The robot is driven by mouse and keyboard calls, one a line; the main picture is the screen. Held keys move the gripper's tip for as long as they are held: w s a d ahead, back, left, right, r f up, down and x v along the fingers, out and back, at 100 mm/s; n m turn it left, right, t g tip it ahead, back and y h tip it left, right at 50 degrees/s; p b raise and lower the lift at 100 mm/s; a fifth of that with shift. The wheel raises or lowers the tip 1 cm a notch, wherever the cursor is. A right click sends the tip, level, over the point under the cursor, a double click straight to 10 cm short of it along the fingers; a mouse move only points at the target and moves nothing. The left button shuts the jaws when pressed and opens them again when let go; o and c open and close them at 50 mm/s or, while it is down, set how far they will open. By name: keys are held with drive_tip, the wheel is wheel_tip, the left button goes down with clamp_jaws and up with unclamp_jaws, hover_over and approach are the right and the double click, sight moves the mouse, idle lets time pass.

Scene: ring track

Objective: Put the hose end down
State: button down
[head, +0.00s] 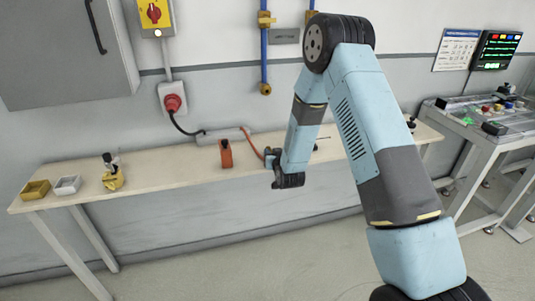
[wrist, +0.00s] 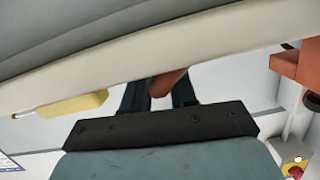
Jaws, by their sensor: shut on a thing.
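The orange hose (head: 252,143) runs from a grey unit at the back of the bench to my gripper. In the wrist view a red-brown piece, the hose end (wrist: 167,82), sits between the dark fingers of my gripper (wrist: 160,92), and the gripper is shut on it. In the head view my gripper (head: 272,157) is at the bench's front edge, partly hidden by my own wrist. I cannot tell whether the hose end touches the bench. The bench (head: 170,178) also fills a slanted band of the wrist view.
An orange block-like fixture (head: 226,155) stands left of my gripper; it also shows in the wrist view (wrist: 290,64). A yellow tool (head: 112,179), a white tray (head: 67,185) and a yellow tray (head: 35,190) stand farther left. Bare bench top lies between the yellow tool and the fixture.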

drive_tip(key=shift+f, duration=0.25)
drive_tip(key=c, duration=0.9)
unclamp_jaws()
